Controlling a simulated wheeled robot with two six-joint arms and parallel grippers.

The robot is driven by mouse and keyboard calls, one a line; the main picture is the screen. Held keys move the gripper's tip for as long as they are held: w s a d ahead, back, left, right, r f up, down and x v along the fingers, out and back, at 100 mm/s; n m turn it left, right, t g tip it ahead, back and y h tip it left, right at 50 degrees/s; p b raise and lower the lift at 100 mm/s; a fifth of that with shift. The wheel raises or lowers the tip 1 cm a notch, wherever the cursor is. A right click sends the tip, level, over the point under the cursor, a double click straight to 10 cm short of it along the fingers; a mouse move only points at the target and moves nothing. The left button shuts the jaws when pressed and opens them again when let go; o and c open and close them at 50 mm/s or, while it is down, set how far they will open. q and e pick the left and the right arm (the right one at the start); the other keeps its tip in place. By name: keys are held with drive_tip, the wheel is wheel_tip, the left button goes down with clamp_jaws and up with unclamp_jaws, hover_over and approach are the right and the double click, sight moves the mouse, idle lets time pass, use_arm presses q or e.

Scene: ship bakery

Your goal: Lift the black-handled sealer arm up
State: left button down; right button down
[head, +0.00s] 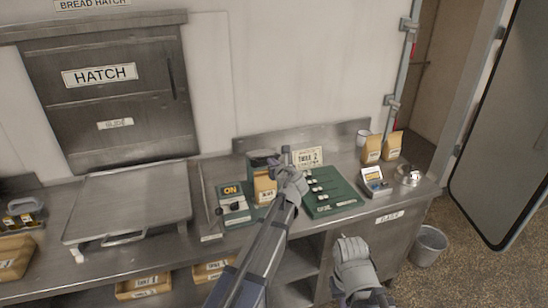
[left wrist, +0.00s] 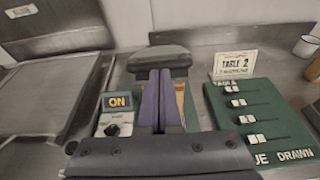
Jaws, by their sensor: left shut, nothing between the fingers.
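The sealer has a grey base with an ON display and a dark knob (head: 233,195), also in the left wrist view (left wrist: 117,117). A black padded part, which looks like the sealer arm's handle (left wrist: 165,52), lies just beyond my left fingertips in the left wrist view. It shows in the head view (head: 262,157) behind a brown paper bag (head: 264,188). My left gripper (head: 286,153) is shut and empty, just right of the bag; its fingers hide part of it in the wrist view. I cannot tell whether they touch the handle. My right gripper (head: 352,265) is low in front of the counter, its fingers unclear.
A green board with several sliders (head: 333,192) stands right of the sealer, with a TABLE 2 card (head: 307,158) behind. A scale (head: 376,182), paper bags (head: 371,148) and a mug stand further right. A steel lidded box (head: 128,205) is on the left. A bucket (head: 429,245) stands on the floor.

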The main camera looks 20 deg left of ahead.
use_arm(q)
drive_tip(key=w+a+r+p, duration=0.9)
drive_tip(key=w+r+p, duration=0.3)
drive_tip(key=w, duration=0.2)
drive_tip(key=shift+a+g, duration=0.2)
drive_tip(key=shift+g, duration=0.2)
drive_tip(key=shift+s, duration=0.15)
idle(1.0)
drive_tip(key=s+d+r+p, duration=0.5)
drive_tip(key=s+r+p, duration=0.3)
drive_tip(key=shift+s+d, duration=0.25)
drive_tip(key=shift+d, duration=0.15)
